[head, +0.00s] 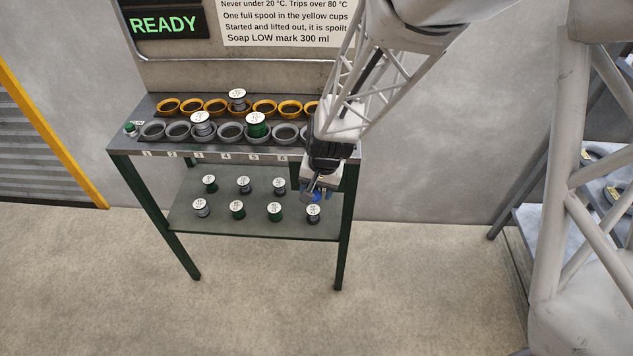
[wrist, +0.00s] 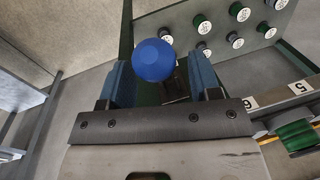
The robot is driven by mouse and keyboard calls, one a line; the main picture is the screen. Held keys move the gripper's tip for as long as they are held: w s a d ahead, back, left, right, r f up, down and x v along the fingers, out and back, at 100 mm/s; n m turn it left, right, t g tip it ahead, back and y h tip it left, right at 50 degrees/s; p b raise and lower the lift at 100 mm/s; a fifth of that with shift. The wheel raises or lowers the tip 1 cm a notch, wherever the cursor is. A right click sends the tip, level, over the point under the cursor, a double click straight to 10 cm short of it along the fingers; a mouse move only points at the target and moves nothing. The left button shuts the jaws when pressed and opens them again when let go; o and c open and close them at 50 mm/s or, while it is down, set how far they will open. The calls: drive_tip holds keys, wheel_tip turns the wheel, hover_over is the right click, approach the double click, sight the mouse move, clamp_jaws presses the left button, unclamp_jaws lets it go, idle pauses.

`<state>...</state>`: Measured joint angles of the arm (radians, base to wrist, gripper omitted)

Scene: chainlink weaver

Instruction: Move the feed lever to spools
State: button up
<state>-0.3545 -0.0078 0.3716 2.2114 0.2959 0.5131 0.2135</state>
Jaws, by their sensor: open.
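The feed lever shows as a round blue knob (wrist: 153,60) on a dark shaft in the wrist view. My gripper (wrist: 160,82) is open, with one blue-padded finger on each side of the knob. The knob lies in line with the gap near the fingertips; I cannot tell whether either finger touches it. In the head view my gripper (head: 316,194) is at the right front end of the bench, below its top. A bit of blue shows there, but I cannot tell knob from finger pad. The lever's marked positions cannot be read.
The bench top (head: 120,142) holds yellow cups (head: 168,107) behind grey cups (head: 152,131), some with spools. Several spools stand on the lower shelf (head: 185,222). A sign (head: 166,25) reads READY. The floor in front is clear. Another rack (head: 520,215) stands at the right.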

drive_tip(key=shift+a+f, duration=0.15)
drive_tip(key=shift+f, duration=0.7)
clamp_jaws()
